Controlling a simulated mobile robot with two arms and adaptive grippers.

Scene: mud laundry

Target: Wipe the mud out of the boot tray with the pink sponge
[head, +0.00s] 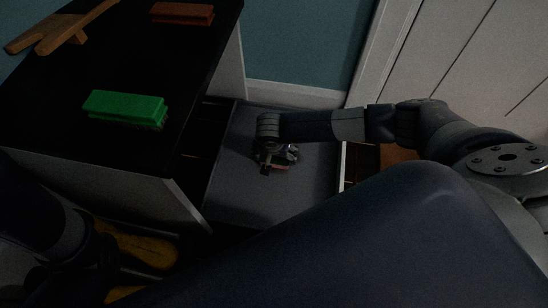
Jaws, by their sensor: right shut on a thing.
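My right gripper (279,165) points down over a flat grey surface (236,188), which seems to be the boot tray. It is shut on a small pinkish thing (280,169), probably the pink sponge. Only a sliver of it shows below the fingers. I cannot tell whether the sponge touches the grey surface. No mud can be made out in the dim light. My left arm shows dark at the lower left, and I cannot make out its gripper there.
A black-topped bench (130,70) stands left of the grey surface. It carries a green brush or block (125,108), a reddish-brown one (182,13) and a wooden boot jack (62,32). Yellow items (140,245) lie low at the left. A white panelled door (470,60) is behind right.

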